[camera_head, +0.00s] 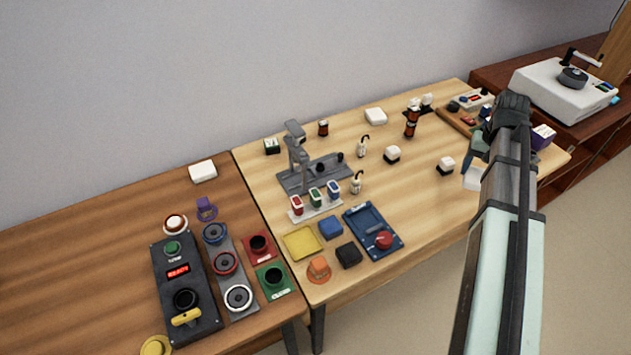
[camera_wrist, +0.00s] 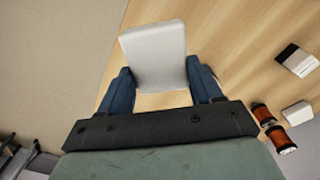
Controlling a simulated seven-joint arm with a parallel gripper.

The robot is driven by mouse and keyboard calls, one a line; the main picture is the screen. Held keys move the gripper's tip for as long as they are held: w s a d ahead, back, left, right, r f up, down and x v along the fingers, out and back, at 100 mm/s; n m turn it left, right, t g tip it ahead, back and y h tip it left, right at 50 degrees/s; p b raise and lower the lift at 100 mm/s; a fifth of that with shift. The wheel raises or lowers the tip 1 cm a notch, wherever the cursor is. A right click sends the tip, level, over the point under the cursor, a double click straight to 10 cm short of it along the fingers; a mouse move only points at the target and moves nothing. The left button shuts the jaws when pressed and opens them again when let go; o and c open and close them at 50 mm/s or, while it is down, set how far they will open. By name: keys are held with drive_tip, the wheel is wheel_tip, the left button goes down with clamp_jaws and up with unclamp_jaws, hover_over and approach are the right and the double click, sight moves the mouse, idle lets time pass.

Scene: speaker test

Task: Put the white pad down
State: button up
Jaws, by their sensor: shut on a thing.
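The white pad is a pale flat block held between the blue fingers of my gripper (camera_wrist: 160,78) in the wrist view, where the white pad (camera_wrist: 155,50) shows its broad face. In the head view, the white pad (camera_head: 473,181) shows partly below my gripper (camera_head: 481,150), close to the front edge of the light wooden table (camera_head: 420,213). My arm hides part of the area there. My gripper is shut on the pad. I cannot tell whether the pad touches the table or hangs just above it.
A purple box (camera_head: 542,136) stands to the right, near my arm. Bare tabletop lies left of the pad. The floor shows beyond the table edge in the wrist view.

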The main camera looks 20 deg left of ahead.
drive_tip(key=w+a+r+n, duration=0.1)
drive_tip(key=a+r+n, duration=0.15)
drive_tip(key=a, duration=2.55)
drive_tip(key=w+a+r+n, duration=0.1)
drive_tip(key=a+n, duration=0.2)
drive_tip(key=a, duration=2.5)
drive_tip(key=n, duration=2.3)
approach(103, 211)
wheel_tip(103, 211, down, 6)
drive_tip(key=shift+r, duration=0.1)
